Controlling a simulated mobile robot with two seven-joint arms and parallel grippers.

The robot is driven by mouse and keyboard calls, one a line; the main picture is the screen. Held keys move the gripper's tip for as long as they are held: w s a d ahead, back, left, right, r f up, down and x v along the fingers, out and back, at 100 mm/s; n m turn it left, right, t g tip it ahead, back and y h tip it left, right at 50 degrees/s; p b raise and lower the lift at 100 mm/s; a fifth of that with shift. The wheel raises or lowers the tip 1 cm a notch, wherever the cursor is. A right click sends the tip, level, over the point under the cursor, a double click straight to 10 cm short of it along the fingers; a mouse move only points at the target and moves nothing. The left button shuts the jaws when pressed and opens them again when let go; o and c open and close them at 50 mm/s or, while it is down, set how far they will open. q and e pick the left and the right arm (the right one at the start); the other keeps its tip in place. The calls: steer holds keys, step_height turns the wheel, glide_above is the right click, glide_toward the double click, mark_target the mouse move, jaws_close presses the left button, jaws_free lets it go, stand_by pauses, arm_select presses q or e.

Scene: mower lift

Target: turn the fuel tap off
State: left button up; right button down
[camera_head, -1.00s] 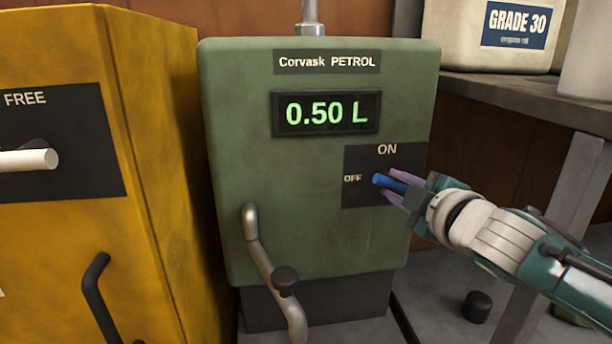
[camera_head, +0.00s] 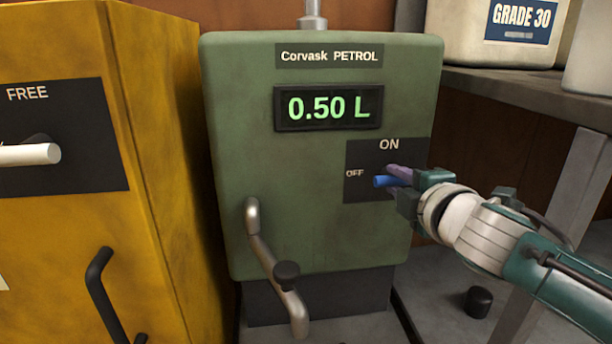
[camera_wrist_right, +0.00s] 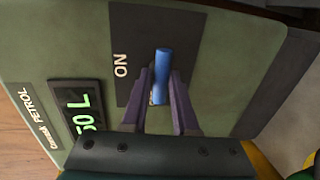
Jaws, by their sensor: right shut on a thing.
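The green Corvask petrol dispenser (camera_head: 310,220) carries a dark panel (camera_head: 364,151) with ON at its top and OFF (camera_head: 354,173) at its left. The blue tap handle (camera_head: 383,181) is on this panel, its visible end close to the right of OFF. My right gripper (camera_head: 394,178) comes in from the right and is shut on the handle. In the right wrist view the blue handle (camera_wrist_right: 162,70) sits between the two purple fingers (camera_wrist_right: 160,102). The fingers and wrist hide the handle's base. My left gripper is not in view.
The display (camera_head: 328,107) reads 0.50 L. A bent metal handle (camera_head: 265,250) with a black knob projects from the dispenser's lower left. A yellow cabinet (camera_head: 170,130) stands at left. A shelf (camera_head: 530,92) with containers is at right, and a black cap (camera_head: 478,301) lies below it.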

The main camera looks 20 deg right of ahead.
steer(key=c, duration=0.7)
jaws_free()
steer(key=shift+s+a+r+p, duration=0.1)
steer(key=shift+s+r+p, duration=0.05)
steer(key=shift+s+p, duration=0.25)
steer(key=p+v, duration=0.2)
steer(key=v, duration=0.7)
steer(key=shift+p, duration=0.3)
